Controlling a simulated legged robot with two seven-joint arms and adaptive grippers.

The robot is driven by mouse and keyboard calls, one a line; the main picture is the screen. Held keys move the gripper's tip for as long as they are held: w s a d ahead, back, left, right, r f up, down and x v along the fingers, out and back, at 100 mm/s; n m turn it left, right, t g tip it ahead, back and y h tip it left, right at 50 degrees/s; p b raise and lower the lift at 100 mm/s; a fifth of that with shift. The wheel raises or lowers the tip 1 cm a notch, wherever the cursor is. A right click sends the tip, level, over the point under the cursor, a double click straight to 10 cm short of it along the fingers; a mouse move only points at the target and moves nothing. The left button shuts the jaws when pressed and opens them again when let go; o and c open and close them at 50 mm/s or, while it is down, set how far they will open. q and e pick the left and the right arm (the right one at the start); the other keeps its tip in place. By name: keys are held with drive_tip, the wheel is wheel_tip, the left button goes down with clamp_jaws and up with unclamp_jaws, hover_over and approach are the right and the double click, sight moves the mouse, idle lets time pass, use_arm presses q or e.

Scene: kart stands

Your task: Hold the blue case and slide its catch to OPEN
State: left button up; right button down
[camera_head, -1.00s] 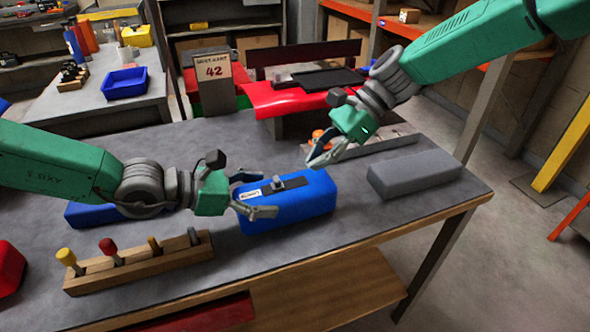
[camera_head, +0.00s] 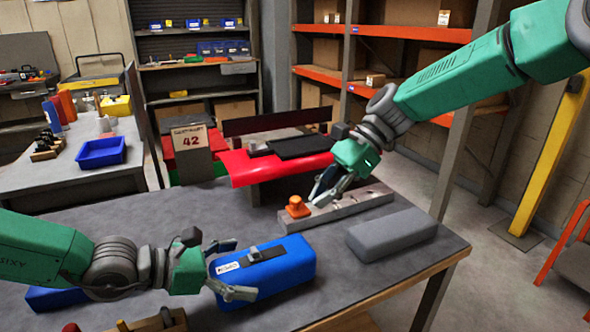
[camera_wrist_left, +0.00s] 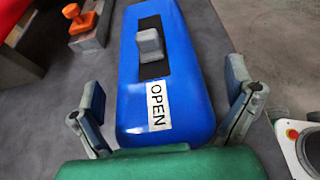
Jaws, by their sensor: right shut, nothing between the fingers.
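The blue case (camera_head: 285,270) lies on the grey bench, with a white OPEN label (camera_head: 230,267) on top near its left end. Its grey catch (camera_head: 254,254) stands on a dark strip; in the left wrist view the catch (camera_wrist_left: 150,43) is apart from the OPEN label (camera_wrist_left: 157,106), with strip showing on both sides of it. My left gripper (camera_head: 238,270) is open, with one finger on each side of the case's labelled end; gaps show beside the case in the left wrist view. My right gripper (camera_head: 325,193) is shut and empty, beyond the case and above the bench.
An orange knob (camera_head: 298,207) on a metal bar (camera_head: 345,207) lies close to my right gripper. A grey block (camera_head: 392,233) lies to the right of the case. A wooden tool rack (camera_head: 160,322) is at the lower left. A red panel (camera_head: 275,168) stands behind.

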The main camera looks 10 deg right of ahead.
use_arm(q)
drive_tip(key=shift+a+f, duration=0.1)
drive_tip(key=shift+f, duration=0.15)
